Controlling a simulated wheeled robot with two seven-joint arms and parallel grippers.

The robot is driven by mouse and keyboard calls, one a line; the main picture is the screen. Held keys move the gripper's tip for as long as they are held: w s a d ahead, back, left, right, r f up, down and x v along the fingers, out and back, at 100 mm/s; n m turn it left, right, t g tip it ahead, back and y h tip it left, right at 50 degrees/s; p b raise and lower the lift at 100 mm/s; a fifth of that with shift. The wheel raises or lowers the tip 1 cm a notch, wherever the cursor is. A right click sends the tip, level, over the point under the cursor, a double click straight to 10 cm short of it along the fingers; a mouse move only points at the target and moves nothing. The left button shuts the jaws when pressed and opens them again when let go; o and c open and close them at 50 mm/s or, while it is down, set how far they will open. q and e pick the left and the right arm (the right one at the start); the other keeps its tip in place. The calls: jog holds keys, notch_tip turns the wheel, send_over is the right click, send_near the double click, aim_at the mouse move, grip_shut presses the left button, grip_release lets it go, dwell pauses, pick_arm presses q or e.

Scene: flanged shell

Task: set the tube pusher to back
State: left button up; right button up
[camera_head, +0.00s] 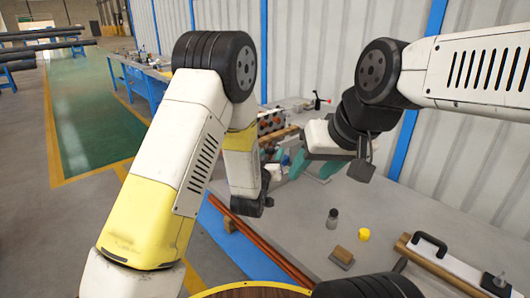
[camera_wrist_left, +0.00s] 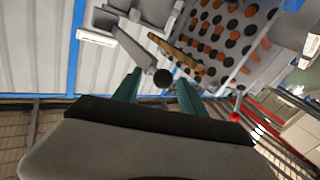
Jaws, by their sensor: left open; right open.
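In the left wrist view a dark round knob (camera_wrist_left: 162,78) shows between the spread teal fingertips of my left gripper (camera_wrist_left: 159,79); I cannot tell how far beyond them it is. A tan bar (camera_wrist_left: 196,60) and a plate with rows of orange and dark round holes (camera_wrist_left: 226,35) are behind it. I cannot tell for sure which part is the tube pusher. In the head view my left gripper (camera_head: 279,158) is largely hidden by its own arm, near the holed block (camera_head: 270,122). My right gripper (camera_head: 312,166) is open and empty above the bench.
On the bench (camera_head: 300,235) are a dark bottle (camera_head: 332,218), a yellow cap (camera_head: 363,234), a wooden block (camera_head: 341,256) and a handled board (camera_head: 440,262). The front middle is mostly clear.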

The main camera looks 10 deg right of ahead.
pick_arm(q)
jog(key=shift+s, duration=0.1)
jog(key=v, duration=0.7)
jog(key=shift+s+a, duration=0.15)
jog(key=shift+s, duration=0.15)
jog(key=shift+r, duration=0.1)
